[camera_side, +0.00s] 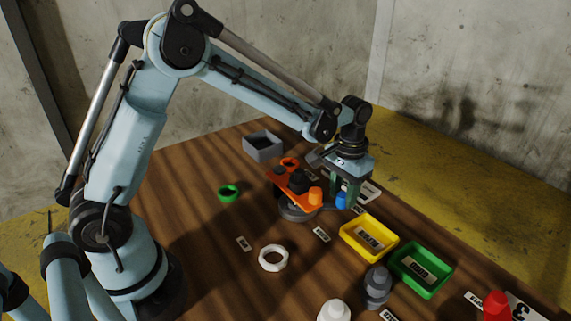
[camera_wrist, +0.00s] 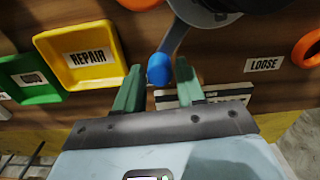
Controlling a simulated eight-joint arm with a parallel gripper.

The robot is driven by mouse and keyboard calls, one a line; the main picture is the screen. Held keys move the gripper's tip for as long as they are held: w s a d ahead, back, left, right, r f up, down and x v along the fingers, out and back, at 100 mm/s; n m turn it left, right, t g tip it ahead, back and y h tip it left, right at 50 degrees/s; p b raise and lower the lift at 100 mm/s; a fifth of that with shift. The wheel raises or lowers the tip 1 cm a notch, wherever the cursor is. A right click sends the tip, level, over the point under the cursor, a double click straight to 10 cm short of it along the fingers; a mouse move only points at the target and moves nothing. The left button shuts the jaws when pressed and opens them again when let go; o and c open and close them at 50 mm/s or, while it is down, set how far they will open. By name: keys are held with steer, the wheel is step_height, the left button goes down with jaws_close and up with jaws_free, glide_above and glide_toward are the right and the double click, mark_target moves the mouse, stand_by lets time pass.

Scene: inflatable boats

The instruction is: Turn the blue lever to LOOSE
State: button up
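The blue lever's rounded knob (camera_wrist: 159,70) sits at the end of a grey arm that runs up to a round grey base in the wrist view. In the side view the knob (camera_side: 341,201) shows low beside my gripper's green fingers. My gripper (camera_side: 347,190) is open, pointing down. In the wrist view its fingertips (camera_wrist: 158,74) stand on either side of the knob, with small gaps visible. The LOOSE label (camera_wrist: 263,64) lies to the right of the knob. Another white label (camera_wrist: 222,92) near the fingers is partly hidden and unreadable.
An orange plate (camera_side: 292,187) with knobs is left of my gripper. A yellow REPAIR tray (camera_wrist: 77,77) and a green tray (camera_wrist: 28,78) are close by. A grey box (camera_side: 263,146), green ring (camera_side: 229,193) and white ring (camera_side: 273,258) stand on the wooden table.

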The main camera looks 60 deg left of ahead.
jaws_close()
steer(key=shift+w+a, duration=0.1)
steer(key=shift+a, duration=0.05)
steer(key=shift+w+a+n, duration=0.3)
steer(key=shift+a+n, duration=0.3)
steer(key=shift+n, duration=0.25)
steer(key=shift+w+a+n, duration=0.25)
steer(key=shift+a+n, duration=0.3)
steer(key=shift+n, duration=0.3)
steer(key=shift+w+a+n, duration=0.15)
steer(key=shift+a+n, duration=0.7)
steer(key=shift+n, duration=0.1)
steer(key=shift+w+a+n, duration=0.1)
steer(key=shift+a+n, duration=0.7)
steer(key=shift+n, duration=0.15)
steer(key=shift+s+a+n, duration=0.2)
steer(key=shift+a+n, duration=0.75)
steer(key=shift+n, duration=0.15)
steer(key=shift+s+a+n, duration=0.15)
steer(key=shift+a+n, duration=0.75)
steer(key=shift+n, duration=0.2)
steer(key=shift+s+a+n, duration=0.4)
steer(key=shift+a+n, duration=0.3)
steer(key=shift+n, duration=0.15)
steer(key=shift+s+a+n, duration=0.4)
steer(key=shift+a+n, duration=0.25)
steer(key=shift+n, duration=0.2)
steer(key=shift+s+a, duration=0.1)
steer(key=shift+s, duration=0.05)
